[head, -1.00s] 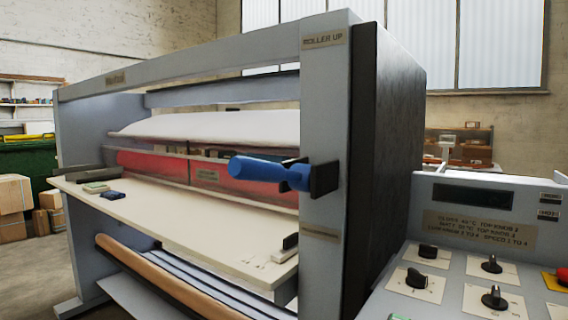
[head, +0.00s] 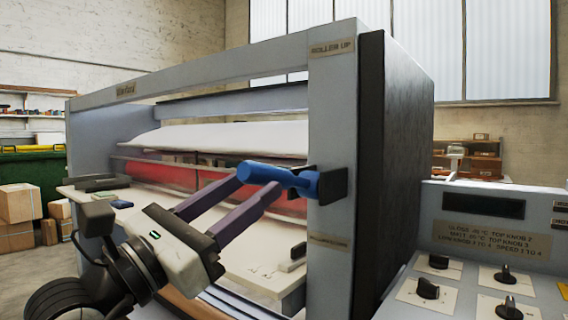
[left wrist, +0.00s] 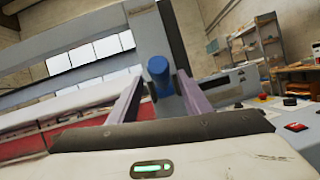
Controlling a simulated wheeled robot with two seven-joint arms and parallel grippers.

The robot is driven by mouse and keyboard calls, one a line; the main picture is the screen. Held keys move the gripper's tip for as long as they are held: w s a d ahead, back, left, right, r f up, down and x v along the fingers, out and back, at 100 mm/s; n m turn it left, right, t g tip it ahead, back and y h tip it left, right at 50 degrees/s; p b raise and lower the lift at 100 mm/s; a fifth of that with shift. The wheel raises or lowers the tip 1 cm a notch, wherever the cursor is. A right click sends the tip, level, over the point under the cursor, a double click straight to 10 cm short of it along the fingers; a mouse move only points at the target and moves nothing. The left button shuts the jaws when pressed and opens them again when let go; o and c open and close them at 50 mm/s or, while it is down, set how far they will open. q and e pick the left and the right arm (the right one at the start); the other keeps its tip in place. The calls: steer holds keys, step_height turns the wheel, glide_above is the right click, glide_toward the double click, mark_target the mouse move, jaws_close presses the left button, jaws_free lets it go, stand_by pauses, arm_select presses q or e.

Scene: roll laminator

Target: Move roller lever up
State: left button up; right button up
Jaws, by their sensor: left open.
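The roller lever (head: 280,177) is a blue handle on a black bracket on the laminator's right post. It sticks out to the left, roughly level, below the "ROLLER UP" label (head: 332,48). My left gripper (head: 259,190) reaches in from the lower left with its two purple fingers apart. The fingertips are at the lever's free end; whether they touch it I cannot tell. In the left wrist view the lever's rounded end (left wrist: 158,69) shows between the two fingers of my left gripper (left wrist: 160,82). My right gripper is out of view.
The cream feed table (head: 262,255) lies below the lever, with small items on it. Red rollers (head: 150,174) run behind it. A control panel (head: 480,240) with several knobs stands at the right. Cardboard boxes (head: 20,203) are stacked at the far left.

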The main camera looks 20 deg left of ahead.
mark_target(287, 180)
arm_select(q)
steer(key=p+x, duration=0.1)
steer(key=x, duration=0.7)
steer(key=shift+w+d+r+p, duration=0.1)
steer(key=shift+w+d+p, duration=0.1)
steer(key=shift+p, duration=0.1)
jaws_close()
